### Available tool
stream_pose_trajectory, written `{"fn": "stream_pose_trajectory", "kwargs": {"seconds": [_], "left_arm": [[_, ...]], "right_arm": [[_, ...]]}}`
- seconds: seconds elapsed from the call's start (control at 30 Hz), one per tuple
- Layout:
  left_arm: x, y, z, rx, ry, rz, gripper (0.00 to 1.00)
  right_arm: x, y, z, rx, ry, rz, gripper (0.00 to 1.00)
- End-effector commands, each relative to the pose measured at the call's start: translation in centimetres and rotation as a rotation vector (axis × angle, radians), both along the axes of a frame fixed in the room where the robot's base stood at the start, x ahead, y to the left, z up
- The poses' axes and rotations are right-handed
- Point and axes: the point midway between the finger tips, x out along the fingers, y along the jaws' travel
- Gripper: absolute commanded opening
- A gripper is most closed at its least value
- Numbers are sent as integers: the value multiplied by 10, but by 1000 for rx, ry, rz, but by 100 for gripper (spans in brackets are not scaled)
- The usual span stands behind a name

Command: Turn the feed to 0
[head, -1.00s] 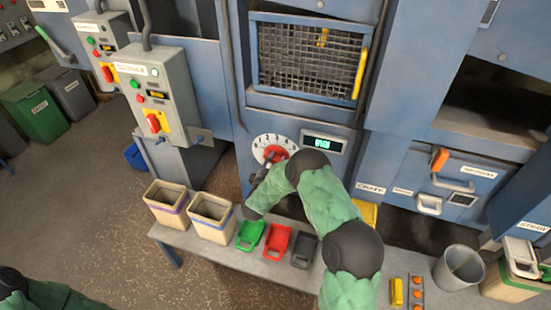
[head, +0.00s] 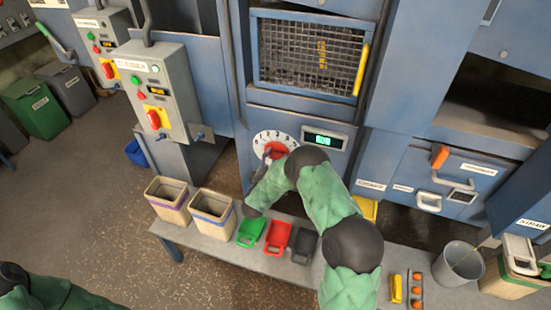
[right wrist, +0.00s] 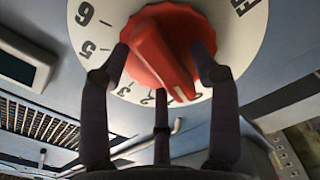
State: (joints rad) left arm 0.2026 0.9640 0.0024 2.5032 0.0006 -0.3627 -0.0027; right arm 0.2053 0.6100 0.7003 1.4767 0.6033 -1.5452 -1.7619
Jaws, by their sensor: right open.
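The feed dial (head: 258,138) is a white numbered disc on the blue machine front. Its red knob (right wrist: 160,45) has a raised ridge. In the right wrist view the ridge's marked end points down and to the right, just past the small numerals at the lower edge; 5 and 6 show on the left. My right gripper (right wrist: 160,62) is open, with fingers on both sides of the knob; I cannot tell whether they touch it. In the head view the right gripper (head: 264,168) is partly hidden by my arm. My left gripper is out of view.
A lit display (head: 323,140) sits right of the dial, under a mesh window (head: 308,55). A low bench holds two bins (head: 211,214), green (head: 250,232), red (head: 277,238) and dark scoops, and a grey bucket (head: 458,264). A switch box (head: 160,95) stands left.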

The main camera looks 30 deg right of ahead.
Motion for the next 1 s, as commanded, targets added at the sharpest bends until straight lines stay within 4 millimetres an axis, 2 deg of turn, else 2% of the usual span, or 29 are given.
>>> {"fn": "stream_pose_trajectory", "kwargs": {"seconds": [0.4, 0.6, 1.0], "left_arm": [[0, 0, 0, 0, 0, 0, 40], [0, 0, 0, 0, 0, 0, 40], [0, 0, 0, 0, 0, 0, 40]], "right_arm": [[-49, 59, 0, 0, 3, 5, 62], [-66, 80, -1, 0, 4, 5, 62], [-74, 87, -1, 0, 3, 1, 62]]}}
